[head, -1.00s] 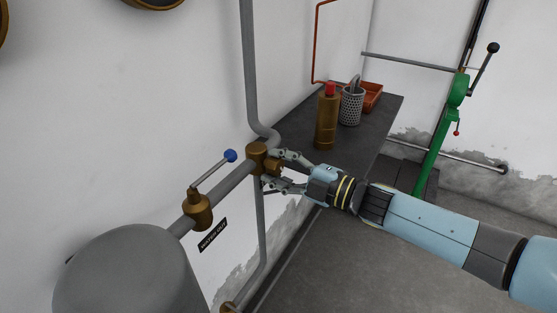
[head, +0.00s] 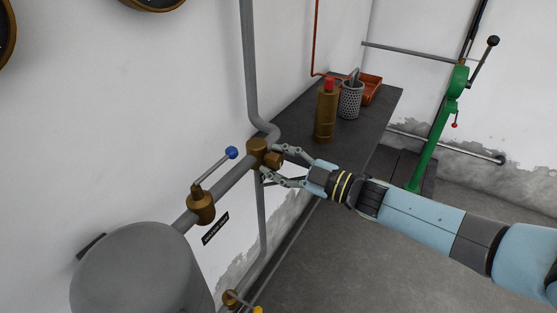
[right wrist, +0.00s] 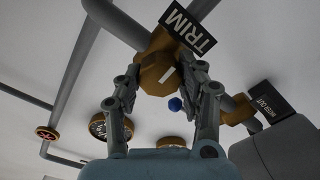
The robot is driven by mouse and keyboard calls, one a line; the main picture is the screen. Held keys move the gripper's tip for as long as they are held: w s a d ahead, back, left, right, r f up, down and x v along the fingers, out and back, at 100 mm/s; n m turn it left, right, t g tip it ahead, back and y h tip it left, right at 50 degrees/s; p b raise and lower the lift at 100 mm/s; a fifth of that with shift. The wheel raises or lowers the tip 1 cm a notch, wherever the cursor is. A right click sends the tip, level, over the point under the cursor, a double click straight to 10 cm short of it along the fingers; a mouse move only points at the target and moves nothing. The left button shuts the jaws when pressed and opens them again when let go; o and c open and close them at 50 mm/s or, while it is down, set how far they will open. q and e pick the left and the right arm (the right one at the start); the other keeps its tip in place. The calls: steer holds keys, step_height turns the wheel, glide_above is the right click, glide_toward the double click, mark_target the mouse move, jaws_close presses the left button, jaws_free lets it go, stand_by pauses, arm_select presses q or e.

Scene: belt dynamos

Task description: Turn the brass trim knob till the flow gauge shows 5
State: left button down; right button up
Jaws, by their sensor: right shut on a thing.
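The brass trim knob (head: 274,160) sticks out from a brass fitting on the grey wall pipe in the head view. In the right wrist view the knob (right wrist: 158,76) carries a white mark, with a black TRIM plate (right wrist: 188,29) beside it. My right gripper (head: 268,163) has a finger on either side of the knob and is shut on it; the fingers (right wrist: 165,85) also show in the right wrist view. Round brass-rimmed gauges (head: 152,3) are cut off at the top left. No gauge reading can be made out. My left gripper is out of view.
A brass valve (head: 201,205) with a blue-tipped lever sits on the pipe, above a grey tank (head: 140,270). A dark shelf (head: 365,130) holds a brass bottle (head: 326,112), a perforated cup (head: 350,100) and an orange tray (head: 371,88). A green lever stand (head: 440,135) stands at right.

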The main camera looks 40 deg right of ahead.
steer(key=o, duration=1.2)
steer(key=v, duration=1.2)
